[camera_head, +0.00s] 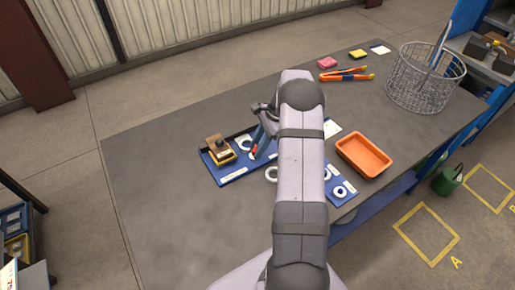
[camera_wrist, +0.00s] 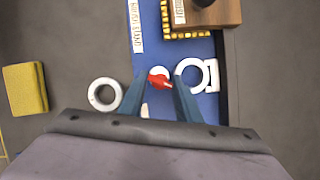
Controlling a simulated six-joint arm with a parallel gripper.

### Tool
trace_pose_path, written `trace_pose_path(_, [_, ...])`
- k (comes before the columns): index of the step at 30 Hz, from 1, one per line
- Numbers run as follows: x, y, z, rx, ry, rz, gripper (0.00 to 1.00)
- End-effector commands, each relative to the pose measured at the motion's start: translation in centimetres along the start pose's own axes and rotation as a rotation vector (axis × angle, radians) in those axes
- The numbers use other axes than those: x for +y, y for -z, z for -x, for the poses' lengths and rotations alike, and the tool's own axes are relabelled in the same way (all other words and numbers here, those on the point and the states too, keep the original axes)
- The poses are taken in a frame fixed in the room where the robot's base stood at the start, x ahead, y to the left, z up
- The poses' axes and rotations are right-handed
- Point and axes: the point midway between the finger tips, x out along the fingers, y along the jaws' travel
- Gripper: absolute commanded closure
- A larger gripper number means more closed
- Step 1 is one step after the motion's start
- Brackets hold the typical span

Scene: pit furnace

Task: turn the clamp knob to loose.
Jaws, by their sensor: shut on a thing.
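The clamp knob (camera_wrist: 158,82) is a small red piece in the wrist view, over a white round base on the blue board (camera_wrist: 207,105). My gripper (camera_wrist: 160,80) has its two blue-grey fingers on either side of it and is shut on it. In the head view my gripper (camera_head: 259,150) points down at the blue board (camera_head: 236,176), and a bit of red shows at its fingertips. My arm hides part of the board there. Which way the knob is turned cannot be told.
An orange tray (camera_head: 364,155), orange-handled tongs (camera_head: 345,75) and a wire basket (camera_head: 425,78) are to the right. The bench's left part is clear.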

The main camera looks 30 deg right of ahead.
Motion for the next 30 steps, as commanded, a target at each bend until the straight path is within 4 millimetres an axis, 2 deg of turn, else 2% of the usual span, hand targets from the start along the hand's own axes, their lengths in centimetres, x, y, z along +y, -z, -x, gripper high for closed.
trace_pose_path(6, [-0.13,0.01,-0.33,0.000,-0.079,0.188,0.92])
trace_pose_path(15, [-0.16,-0.12,-0.39,-0.003,-0.162,0.381,0.92])
trace_pose_path(30, [0.01,-0.24,-0.51,-0.009,-0.211,0.482,0.92])
